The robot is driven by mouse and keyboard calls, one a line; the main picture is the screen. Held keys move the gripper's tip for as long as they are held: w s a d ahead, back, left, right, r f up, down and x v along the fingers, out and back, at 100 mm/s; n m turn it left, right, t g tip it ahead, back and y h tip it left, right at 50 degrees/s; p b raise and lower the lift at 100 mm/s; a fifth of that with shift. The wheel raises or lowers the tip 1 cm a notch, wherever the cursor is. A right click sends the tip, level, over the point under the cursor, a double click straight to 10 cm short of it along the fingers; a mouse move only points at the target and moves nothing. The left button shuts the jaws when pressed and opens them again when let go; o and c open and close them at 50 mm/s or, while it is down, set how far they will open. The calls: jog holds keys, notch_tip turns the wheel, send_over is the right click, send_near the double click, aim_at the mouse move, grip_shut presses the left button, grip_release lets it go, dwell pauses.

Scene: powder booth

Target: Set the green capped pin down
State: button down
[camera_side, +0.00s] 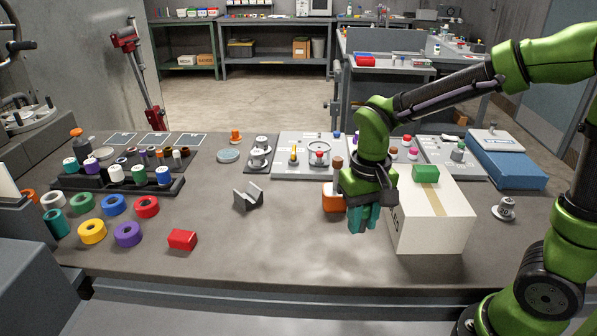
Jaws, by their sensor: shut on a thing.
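My gripper (362,218) points down over the front right of the grey bench, just left of the cardboard box. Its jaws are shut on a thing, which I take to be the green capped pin. The teal fingers hide most of it, so its shape and tilt cannot be made out. I cannot tell how high the fingertips are above the bench. An orange block (330,198) stands behind and to the left of the gripper, partly hidden by it.
The white box (433,226) carries a green block (425,173). A grey V-block (247,196) stands at centre and a red block (182,239) lies at front left. Several coloured rings and a pin rack (110,187) fill the left. The front centre of the bench is clear.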

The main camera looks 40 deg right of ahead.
jog(key=shift+m, duration=0.7)
jog(key=s+a+f, duration=0.1)
jog(key=a, duration=0.1)
jog(key=s+a+f, duration=0.1)
jog(key=a+f, duration=0.1)
jog(key=shift+s+f, duration=0.2)
jog(key=shift+s, duration=0.2)
send_over(291, 250)
jog(key=shift+s+f, duration=0.3)
jog(key=shift+f, duration=0.4)
jog(key=shift+w+a+f, duration=0.1)
jog(key=shift+w+f, duration=0.05)
jog(key=shift+f, duration=0.75)
jog(key=shift+w+a+f, duration=0.1)
jog(key=shift+w+f, duration=0.05)
jog(key=shift+f, duration=0.7)
jog(key=shift+f, duration=0.15)
jog(key=c, duration=0.9)
grip_release()
jog(key=shift+d, duration=0.1)
